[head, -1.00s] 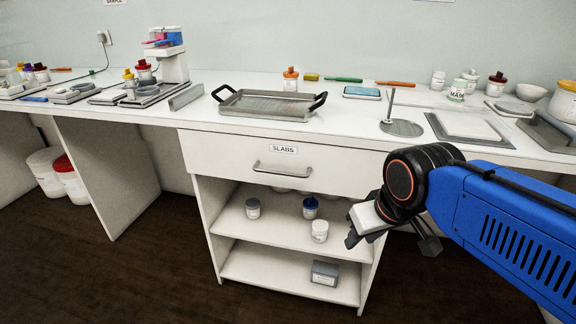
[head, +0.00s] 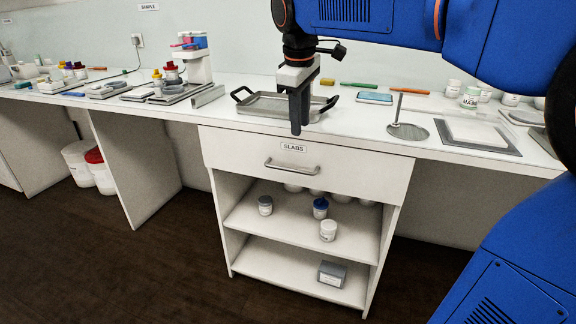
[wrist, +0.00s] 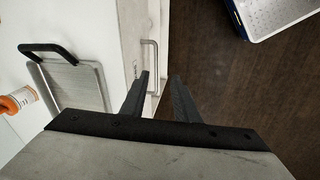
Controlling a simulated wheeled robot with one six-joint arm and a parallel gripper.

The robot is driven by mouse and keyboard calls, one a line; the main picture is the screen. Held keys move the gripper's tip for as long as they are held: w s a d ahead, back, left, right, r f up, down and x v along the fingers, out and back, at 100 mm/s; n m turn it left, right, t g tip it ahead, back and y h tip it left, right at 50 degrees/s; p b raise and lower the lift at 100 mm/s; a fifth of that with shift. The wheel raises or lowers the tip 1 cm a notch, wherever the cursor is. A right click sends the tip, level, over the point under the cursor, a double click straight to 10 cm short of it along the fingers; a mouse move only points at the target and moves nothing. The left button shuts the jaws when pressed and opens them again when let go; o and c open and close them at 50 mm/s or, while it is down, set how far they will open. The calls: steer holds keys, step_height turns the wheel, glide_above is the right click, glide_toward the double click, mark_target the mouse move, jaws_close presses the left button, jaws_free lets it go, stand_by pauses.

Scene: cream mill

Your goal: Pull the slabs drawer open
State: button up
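The slabs drawer (head: 235,155) is a white front under the counter with a "SLABS" label, and it is shut. Its grey bar handle (head: 291,166) is on the front, below the label. My gripper (head: 298,128) points down above the handle, near the counter's front edge, and is apart from it. In the wrist view my gripper (wrist: 163,77) has its two dark fingers spread with nothing between them. The handle (wrist: 155,65) shows there just beyond the fingertips, and the left finger overlaps its line of sight.
A metal tray with black handles (head: 262,108) sits on the counter behind my gripper. A round plate with a rod (head: 408,132) stands to the right. Open shelves (head: 270,222) with jars are below the drawer. The floor (head: 150,270) in front is clear.

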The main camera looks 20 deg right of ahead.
mark_target(291, 169)
steer(key=w+a+r+n, duration=0.1)
steer(key=w+a, duration=0.2)
steer(key=x, duration=1.7)
steer(key=shift+s+d, duration=0.15)
steer(key=shift+d, duration=0.25)
steer(key=shift+c, duration=0.7)
jaws_close()
